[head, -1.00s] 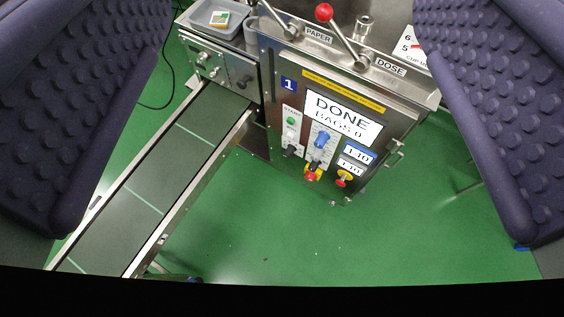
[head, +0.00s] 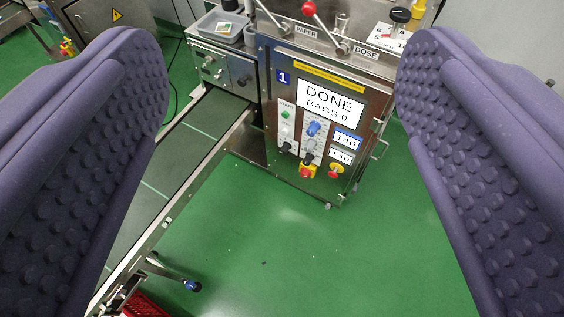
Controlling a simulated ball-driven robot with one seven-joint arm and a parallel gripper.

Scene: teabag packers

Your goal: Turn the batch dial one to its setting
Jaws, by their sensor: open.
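The machine marked 1 (head: 283,76) stands at the upper middle, with a screen (head: 330,103) reading DONE and BAGS 0. Below the screen, its front panel carries a blue dial (head: 314,128) with a scale around it, seemingly the batch dial. I cannot read where its pointer stands. A black knob (head: 308,157) sits below it. My gripper (head: 280,48) is open and empty, its two purple studded fingers wide apart at left and right. In the picture the dial lies between the fingers; neither finger touches it.
A green start button (head: 285,114) sits left of the dial. Red-and-yellow stop buttons (head: 335,172) sit lower right. Red-knobbed levers (head: 309,8) rise on top. A conveyor belt (head: 180,160) runs along the left. The green floor (head: 290,250) in front is clear.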

